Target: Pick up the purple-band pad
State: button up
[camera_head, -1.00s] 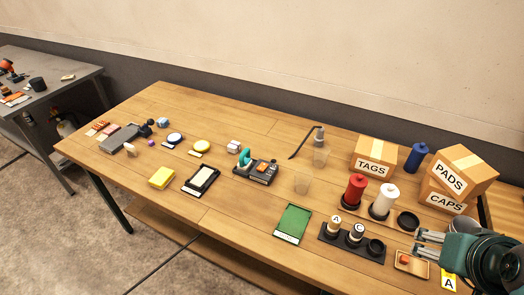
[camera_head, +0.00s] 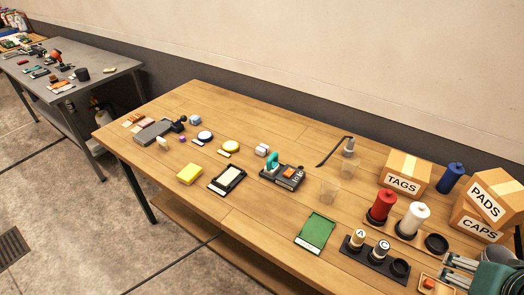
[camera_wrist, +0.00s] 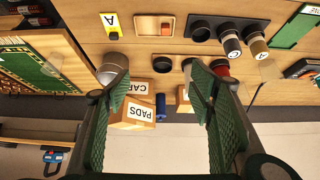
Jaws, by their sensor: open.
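A tiny purple item (camera_head: 182,139) lies further left by a grey block. My gripper (camera_head: 449,272) is at the lower right edge of the head view, far from both. In the wrist view my gripper (camera_wrist: 162,95) is open with nothing between its fingers. Neither purple item can be made out in the wrist view.
Boxes marked TAGS (camera_head: 403,171), PADS (camera_head: 494,196) and CAPS (camera_head: 478,226) stand at the right. Red (camera_head: 381,206) and white bottles (camera_head: 413,219) stand before them. Clear cups (camera_head: 329,190) and a green board (camera_head: 316,231) lie between. Bare wood shows along the table's back.

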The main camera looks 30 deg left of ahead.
jog(key=shift+c, duration=1.2)
jog(key=w+a+r+g+y+p, duration=0.1)
jog(key=w+a+r+p, duration=0.1)
jog(key=w+a+r, duration=0.4)
jog(key=w+a+r+g+p, duration=0.1)
jog(key=w+a+r+p, duration=0.1)
jog(key=w+a+r, duration=0.5)
jog(key=w+a+f+g+p, duration=0.2)
jog(key=w+a+f+p, duration=0.1)
jog(key=w+a, duration=1.3)
jog(key=g+h+p, duration=0.1)
jog(key=g+p, duration=0.2)
jog(key=p, duration=0.3)
send_over(263, 147)
notch_tip(263, 147, down, 20)
jog(key=shift+w+r, duration=0.1)
jog(key=shift+w, duration=0.05)
jog(key=shift+a+f, duration=0.15)
jog(key=shift+f, duration=0.1)
